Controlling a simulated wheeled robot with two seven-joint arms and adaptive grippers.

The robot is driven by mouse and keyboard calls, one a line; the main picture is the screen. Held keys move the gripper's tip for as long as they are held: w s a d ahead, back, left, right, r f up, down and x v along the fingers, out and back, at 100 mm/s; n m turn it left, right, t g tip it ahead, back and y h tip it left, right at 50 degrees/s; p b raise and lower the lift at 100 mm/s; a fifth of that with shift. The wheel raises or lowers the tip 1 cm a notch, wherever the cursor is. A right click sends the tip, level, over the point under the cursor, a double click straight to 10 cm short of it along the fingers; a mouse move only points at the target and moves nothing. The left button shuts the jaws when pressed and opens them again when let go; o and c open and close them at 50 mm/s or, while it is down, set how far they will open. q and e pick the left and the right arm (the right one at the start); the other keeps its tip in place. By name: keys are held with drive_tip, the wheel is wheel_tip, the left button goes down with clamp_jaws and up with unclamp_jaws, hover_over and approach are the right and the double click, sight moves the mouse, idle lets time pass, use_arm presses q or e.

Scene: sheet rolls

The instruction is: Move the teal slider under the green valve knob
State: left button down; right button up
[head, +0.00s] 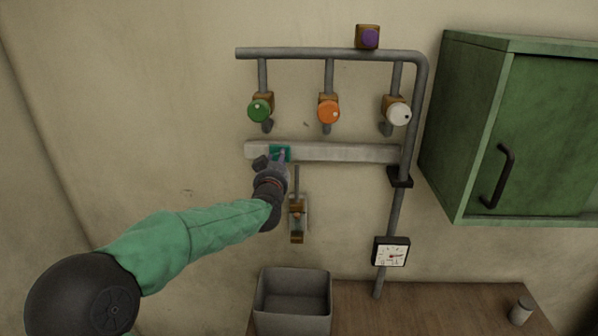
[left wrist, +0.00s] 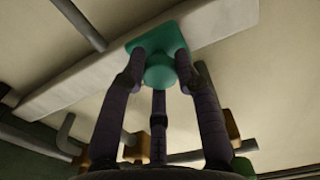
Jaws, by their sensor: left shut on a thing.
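The teal slider (head: 280,149) sits on a pale horizontal rail (head: 335,152) on the wall. It is near the rail's left end, below and a little to the right of the green valve knob (head: 260,111). My left gripper (head: 279,160) is shut on the slider's knob. In the left wrist view its dark fingers close around the round teal knob (left wrist: 160,72) of the slider, whose plate (left wrist: 160,38) lies on the rail (left wrist: 105,75). My right gripper is not in view.
An orange knob (head: 328,111) and a white knob (head: 399,114) hang right of the green one on grey pipes (head: 320,54). A purple knob (head: 370,38) is above. A green cabinet (head: 460,130), gauge (head: 391,252), grey bin (head: 292,296) and wooden table (head: 430,305) surround them.

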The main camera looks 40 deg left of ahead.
sight(269, 153)
use_arm(q)
drive_tip(key=shift+s+a+f+b, duration=0.2)
drive_tip(key=shift+s+a+b, duration=0.2)
drive_tip(key=shift+a, duration=0.25)
drive_tip(key=shift+s+a+f+b, duration=0.2)
drive_tip(key=shift+s+a+b, duration=0.15)
drive_tip(key=shift+a, duration=0.3)
drive_tip(key=c, duration=1.1)
unclamp_jaws()
drive_tip(key=shift+o, duration=1)
drive_tip(key=shift+a+r, duration=0.1)
drive_tip(key=shift+r, duration=0.05)
drive_tip(key=shift+s+r, duration=0.1)
drive_tip(key=shift+s, duration=0.05)
drive_tip(key=shift+s+d, duration=0.2)
drive_tip(key=v, duration=1.1)
drive_tip(key=shift+s, duration=0.15)
